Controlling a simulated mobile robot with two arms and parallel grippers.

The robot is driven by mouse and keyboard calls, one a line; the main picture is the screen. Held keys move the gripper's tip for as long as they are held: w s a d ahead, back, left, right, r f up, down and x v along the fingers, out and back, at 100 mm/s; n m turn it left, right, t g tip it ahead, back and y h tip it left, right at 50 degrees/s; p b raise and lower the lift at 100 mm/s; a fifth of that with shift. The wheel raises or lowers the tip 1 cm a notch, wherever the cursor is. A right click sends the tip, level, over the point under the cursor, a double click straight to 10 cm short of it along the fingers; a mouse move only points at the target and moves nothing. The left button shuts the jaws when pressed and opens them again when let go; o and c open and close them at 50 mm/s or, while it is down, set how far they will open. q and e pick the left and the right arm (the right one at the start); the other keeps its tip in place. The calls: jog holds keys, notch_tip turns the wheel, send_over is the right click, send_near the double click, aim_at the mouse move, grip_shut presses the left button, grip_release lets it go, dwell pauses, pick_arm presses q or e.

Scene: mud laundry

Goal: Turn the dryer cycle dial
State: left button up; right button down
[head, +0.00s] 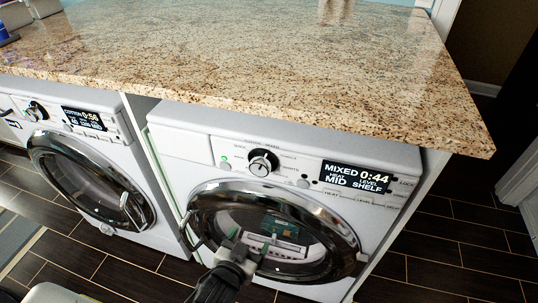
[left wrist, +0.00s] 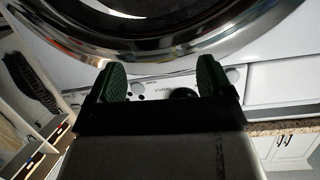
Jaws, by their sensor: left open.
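The dryer (head: 190,150) is the right white front-loader, its display reading MIXED 0:44. Its cycle dial (head: 263,162) is a round black and silver knob left of the display. My left gripper (head: 254,238) is open and empty, below the dial in front of the round glass door (head: 335,225). In the left wrist view, the two green-padded fingers (left wrist: 160,78) stand apart, with nothing between them but the panel behind. A dark round shape there, likely the dial (left wrist: 184,93), is partly hidden by the gripper body. My right gripper is not in view.
A granite countertop (head: 270,60) overhangs both machines just above the control panels. A second front-loader (head: 120,160), its display showing 0:56, stands to the left. Dark tiled floor (head: 450,250) is clear at the right.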

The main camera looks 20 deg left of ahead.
aim_at(259, 169)
pick_arm(q)
notch_tip(259, 169, up, 15)
jog(key=t+p, duration=0.2)
jog(key=t, duration=0.1)
jog(key=w+p, duration=0.1)
jog(key=w, duration=1)
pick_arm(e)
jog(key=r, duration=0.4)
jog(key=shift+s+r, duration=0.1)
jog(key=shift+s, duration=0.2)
pick_arm(q)
jog(key=c, duration=0.9)
